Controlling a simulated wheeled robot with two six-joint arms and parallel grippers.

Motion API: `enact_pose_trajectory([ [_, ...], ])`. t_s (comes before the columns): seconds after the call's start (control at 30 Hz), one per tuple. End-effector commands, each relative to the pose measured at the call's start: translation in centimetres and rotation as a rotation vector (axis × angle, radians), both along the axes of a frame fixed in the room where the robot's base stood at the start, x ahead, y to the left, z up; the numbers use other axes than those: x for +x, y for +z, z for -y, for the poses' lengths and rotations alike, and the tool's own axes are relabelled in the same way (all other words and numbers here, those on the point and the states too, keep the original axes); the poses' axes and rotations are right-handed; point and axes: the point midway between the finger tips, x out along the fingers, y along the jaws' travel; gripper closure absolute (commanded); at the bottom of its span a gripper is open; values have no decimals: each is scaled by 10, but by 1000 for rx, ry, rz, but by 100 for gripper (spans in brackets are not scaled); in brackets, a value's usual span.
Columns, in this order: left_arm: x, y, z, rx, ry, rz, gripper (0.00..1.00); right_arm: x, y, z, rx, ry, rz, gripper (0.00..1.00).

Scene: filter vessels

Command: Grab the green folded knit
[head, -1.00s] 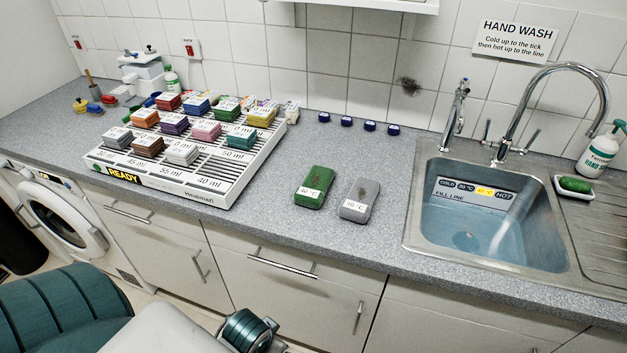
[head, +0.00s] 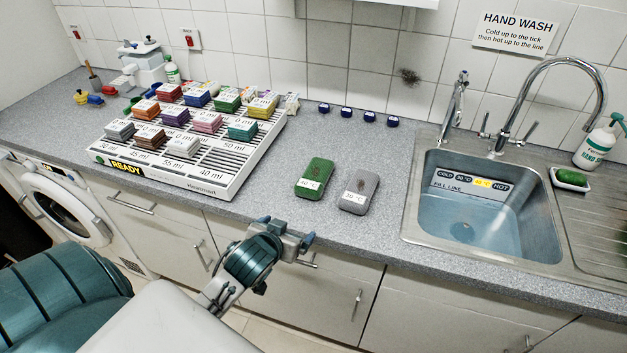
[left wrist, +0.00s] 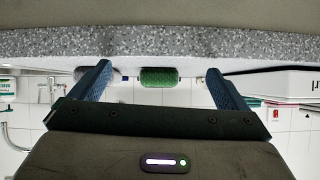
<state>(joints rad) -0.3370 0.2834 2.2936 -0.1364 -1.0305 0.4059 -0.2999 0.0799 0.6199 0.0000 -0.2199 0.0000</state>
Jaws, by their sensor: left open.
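The green folded knit (head: 315,178) lies flat on the grey counter, with a white 40 °C label on its near end and a dark stain on top. A grey folded knit (head: 358,191) with a 30 °C label lies just right of it. My left gripper (head: 286,230) is open and empty, in front of the counter edge and short of the green knit. In the left wrist view, which is upside down, the green knit (left wrist: 159,77) shows between the two blue fingers, apart from both. The grey knit is partly hidden behind one finger there. My right gripper is not seen.
A white rack (head: 210,190) of coloured folded blocks stands left of the knits. Several dark blue caps (head: 346,113) sit behind them. A water-filled sink (head: 490,225) is to the right. The counter around the knits is clear.

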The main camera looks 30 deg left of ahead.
Motion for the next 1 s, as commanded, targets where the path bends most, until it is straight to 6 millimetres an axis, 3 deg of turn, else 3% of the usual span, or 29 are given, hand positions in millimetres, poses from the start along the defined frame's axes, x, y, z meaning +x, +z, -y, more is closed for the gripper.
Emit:
enact_pose_trajectory([
  [0.1,33,23,-10,-9,5,138,4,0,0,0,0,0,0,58],
  [0.23,49,33,-14,-20,4,199,4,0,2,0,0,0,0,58],
  [0.5,86,20,-21,-21,4,204,4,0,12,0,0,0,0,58],
  [0.77,105,14,-25,-21,4,202,4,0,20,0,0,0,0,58],
  [1.0,135,4,-32,-21,4,199,4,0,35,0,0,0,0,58],
])
